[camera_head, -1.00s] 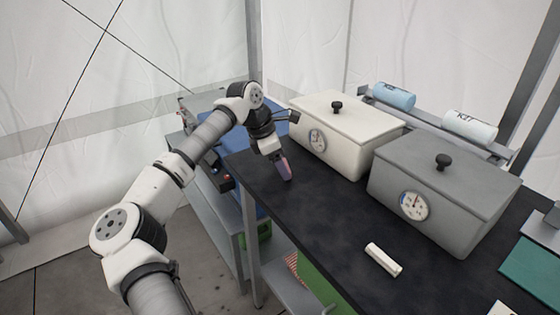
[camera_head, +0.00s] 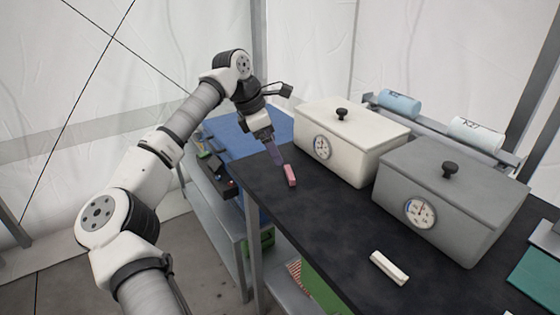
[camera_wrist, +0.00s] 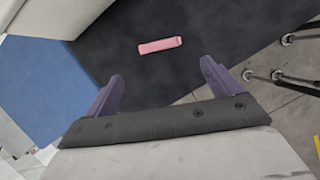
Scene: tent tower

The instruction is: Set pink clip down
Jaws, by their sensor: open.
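The pink clip (camera_head: 290,175) lies on the black table top (camera_head: 310,225), in front of the white lidded box. In the wrist view the pink clip (camera_wrist: 160,45) lies flat and clear of the fingers. My gripper (camera_head: 277,162) is just above and to the left of the clip, with its purple fingers pointing down. In the wrist view my gripper (camera_wrist: 160,85) has its two fingers spread wide with nothing between them.
A white box (camera_head: 350,140) and a grey box (camera_head: 445,200), each with a dial, stand on the table. A white bar (camera_head: 389,267) lies near the front edge. A blue surface (camera_head: 240,135) lies behind my gripper. Rolls (camera_head: 400,104) stand behind the boxes.

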